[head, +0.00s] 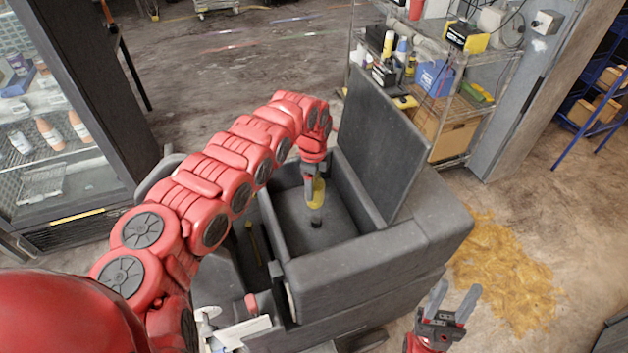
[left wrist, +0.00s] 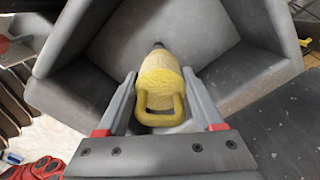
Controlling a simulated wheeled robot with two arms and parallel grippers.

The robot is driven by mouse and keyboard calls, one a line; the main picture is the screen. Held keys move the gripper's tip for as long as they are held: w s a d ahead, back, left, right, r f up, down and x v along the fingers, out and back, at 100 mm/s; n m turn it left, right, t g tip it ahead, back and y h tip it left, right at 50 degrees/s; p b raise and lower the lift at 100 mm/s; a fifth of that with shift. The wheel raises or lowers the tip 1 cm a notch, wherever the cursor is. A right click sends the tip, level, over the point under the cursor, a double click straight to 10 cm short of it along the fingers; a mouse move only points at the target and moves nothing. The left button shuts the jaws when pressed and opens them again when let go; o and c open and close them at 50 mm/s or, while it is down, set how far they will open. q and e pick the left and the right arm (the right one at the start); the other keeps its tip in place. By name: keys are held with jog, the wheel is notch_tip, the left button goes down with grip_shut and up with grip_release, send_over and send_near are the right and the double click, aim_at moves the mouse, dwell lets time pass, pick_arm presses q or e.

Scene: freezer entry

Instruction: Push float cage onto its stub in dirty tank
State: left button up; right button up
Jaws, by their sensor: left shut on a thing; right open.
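The dirty tank (head: 348,263) is a grey box with its lid raised, in the middle of the head view. My left gripper (head: 315,190) reaches down into it and is shut on the yellow float cage (head: 319,188). In the left wrist view the cage (left wrist: 159,82) sits between the two fingers, its loop handle toward me. A dark stub (head: 316,219) shows just below the cage in the head view; its dark tip also shows beyond the cage in the left wrist view (left wrist: 158,46). I cannot tell whether they touch. My right gripper (head: 452,303) is open and empty, right of the tank.
The raised lid (head: 383,145) stands at the tank's right rear side. A wire shelf (head: 455,120) with bottles and boxes is behind it. A yellow-brown spill (head: 505,270) covers the floor at right. A glass-door freezer (head: 60,140) stands at left.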

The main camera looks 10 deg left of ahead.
pick_arm(q)
jog(key=shift+s+d+f+m, duration=0.15)
jog(key=shift+s+f+m, duration=0.1)
jog(key=shift+m, duration=0.45)
jog(key=shift+f+m, duration=0.25)
jog(key=shift+m, duration=0.05)
jog(key=shift+w+d+f, duration=0.15)
jog(key=shift+f, duration=0.05)
jog(key=shift+f+b, duration=2.15)
jog(key=shift+f, duration=0.75)
